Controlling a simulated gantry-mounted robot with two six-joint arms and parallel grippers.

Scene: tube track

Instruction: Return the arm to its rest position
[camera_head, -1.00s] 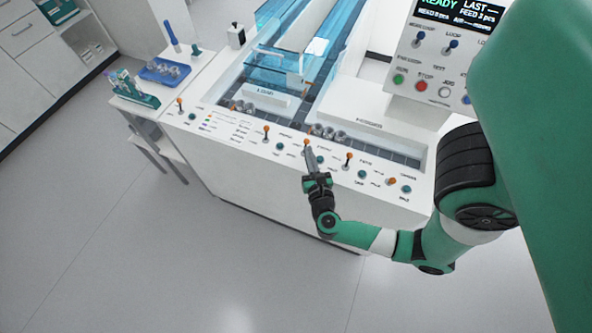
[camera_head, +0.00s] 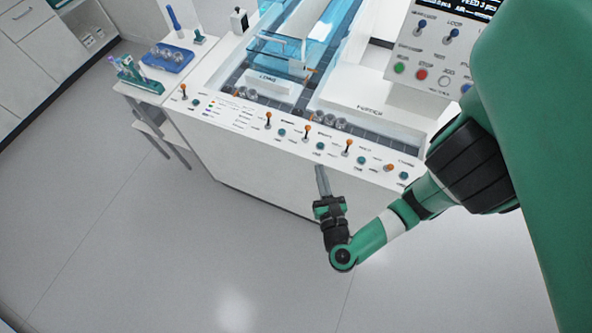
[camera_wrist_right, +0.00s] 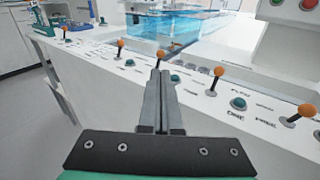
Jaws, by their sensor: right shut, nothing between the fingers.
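My right gripper (camera_head: 321,168) is shut and empty. In the head view it is in front of the white machine's front edge, apart from the switches. The right wrist view shows its two fingers (camera_wrist_right: 160,75) pressed together, with the row of orange-tipped levers beyond them. My right arm comes in from the right side of the head view. My left gripper does not show.
The white machine (camera_head: 250,170) has a front panel with orange-tipped levers (camera_head: 307,128) and teal buttons. A control box with a green button (camera_head: 400,67) and a red button (camera_head: 421,75) stands at the right. A blue rack (camera_head: 168,58) sits at the left. The floor in front (camera_head: 200,260) is clear.

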